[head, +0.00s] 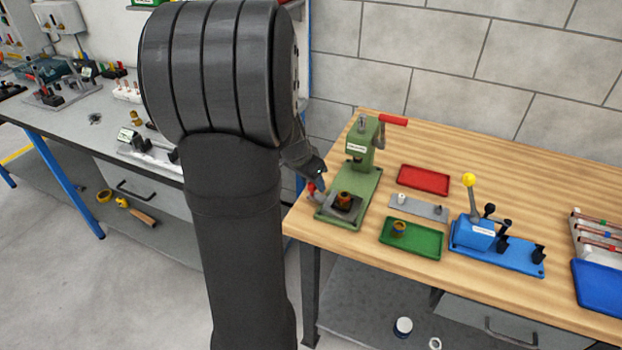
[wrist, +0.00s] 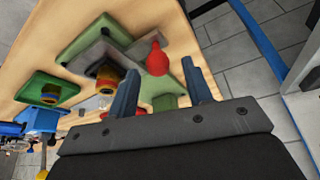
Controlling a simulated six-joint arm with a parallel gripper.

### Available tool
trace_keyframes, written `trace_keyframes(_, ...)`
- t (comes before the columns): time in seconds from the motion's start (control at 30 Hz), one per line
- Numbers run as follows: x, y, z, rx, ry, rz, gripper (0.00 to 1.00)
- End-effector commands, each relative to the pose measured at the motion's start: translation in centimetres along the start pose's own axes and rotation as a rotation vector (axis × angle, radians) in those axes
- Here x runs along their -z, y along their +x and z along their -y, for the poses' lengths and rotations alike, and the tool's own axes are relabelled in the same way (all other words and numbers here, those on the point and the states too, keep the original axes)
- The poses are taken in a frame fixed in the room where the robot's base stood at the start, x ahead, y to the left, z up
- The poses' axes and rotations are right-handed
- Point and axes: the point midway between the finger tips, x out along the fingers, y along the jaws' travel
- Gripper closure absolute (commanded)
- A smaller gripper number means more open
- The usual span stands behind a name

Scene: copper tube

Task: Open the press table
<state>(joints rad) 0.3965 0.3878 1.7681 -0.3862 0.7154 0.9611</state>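The green press (head: 360,160) stands at the left end of the wooden bench, with a red lever handle (head: 393,121) on top. Its grey press table (head: 344,214) lies on the green base and carries a brass-coloured fitting (head: 344,198). The table and fitting also show in the wrist view (wrist: 118,33). A red knob (wrist: 157,57) sits at the table's edge and shows small in the head view (head: 311,187). My gripper (wrist: 160,67) is open, its two blue-grey fingers on either side of the knob in the picture. Whether they touch it I cannot tell.
A red tray (head: 424,179), a grey strip with small parts (head: 418,208) and a green tray (head: 411,250) holding a fitting lie right of the press. A blue fixture with levers (head: 490,247) stands farther right.

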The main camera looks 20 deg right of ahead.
Motion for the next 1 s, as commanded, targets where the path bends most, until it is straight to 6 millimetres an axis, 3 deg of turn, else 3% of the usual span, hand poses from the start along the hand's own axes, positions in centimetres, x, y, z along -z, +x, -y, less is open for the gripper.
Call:
trace_keyframes(0.2, 0.0, -0.3, 0.0, 0.000, 0.000, 0.000, 0.54)
trace_keyframes(0.37, 0.1, -2.3, 0.0, 0.001, 0.001, -0.003, 0.54)
trace_keyframes(0.8, 0.0, -12.5, 0.0, 0.003, 0.000, -0.003, 0.54)
trace_keyframes(1.0, 0.0, -15.9, 0.1, 0.001, -0.001, -0.001, 0.54)
